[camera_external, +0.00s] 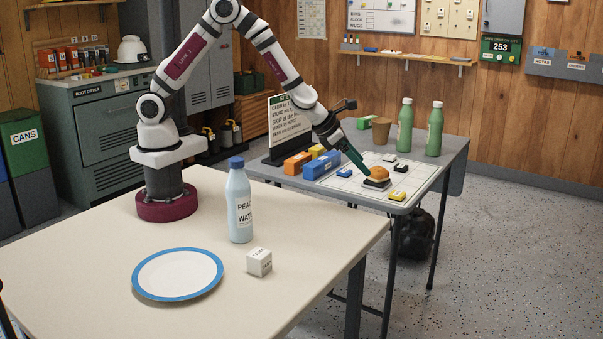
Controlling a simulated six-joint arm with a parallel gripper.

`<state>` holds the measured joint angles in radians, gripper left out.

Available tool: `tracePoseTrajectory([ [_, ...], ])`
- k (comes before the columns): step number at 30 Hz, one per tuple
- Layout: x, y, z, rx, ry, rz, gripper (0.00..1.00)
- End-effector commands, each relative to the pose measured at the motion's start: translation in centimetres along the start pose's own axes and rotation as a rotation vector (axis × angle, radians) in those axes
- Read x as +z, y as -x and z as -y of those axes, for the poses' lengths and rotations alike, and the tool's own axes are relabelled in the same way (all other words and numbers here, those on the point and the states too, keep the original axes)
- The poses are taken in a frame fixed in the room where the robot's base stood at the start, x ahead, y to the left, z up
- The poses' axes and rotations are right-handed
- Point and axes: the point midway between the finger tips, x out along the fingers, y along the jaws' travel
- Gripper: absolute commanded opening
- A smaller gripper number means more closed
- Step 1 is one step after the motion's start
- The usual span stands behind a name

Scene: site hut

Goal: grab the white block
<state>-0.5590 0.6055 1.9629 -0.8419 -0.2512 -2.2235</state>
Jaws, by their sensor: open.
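A white cube-shaped block (259,262) with dark print on its faces sits on the cream table, right of the plate and in front of the bottle. My gripper (362,168) is far from it, low over the white gridded sheet (352,187) on the grey table behind. Its fingers point down beside a round orange-brown item (377,173) on a dark base. The gap between the fingers is hard to see; nothing is visibly held. A small white piece (389,157) lies on the sheet's far part.
A blue-capped bottle (240,205) and a blue-rimmed plate (146,286) stand near the white block. The grey table holds a blue box (322,165), an orange box (297,163), two green bottles (405,125) and a sign (290,124). The cream table's front right is clear.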

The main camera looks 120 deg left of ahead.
Motion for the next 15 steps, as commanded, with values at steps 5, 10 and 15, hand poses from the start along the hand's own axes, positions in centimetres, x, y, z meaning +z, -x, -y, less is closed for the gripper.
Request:
tracePoseTrajectory([
  [5, -3.6, 0.5, 8.1, -0.428, -0.308, -0.197, 0.85],
  [10, -5.8, 7.0, 15.7, -1.042, -0.696, -0.173, 0.85],
  [15, -6.4, 13.9, 17.3, -1.505, -0.999, 0.049, 0.85],
])
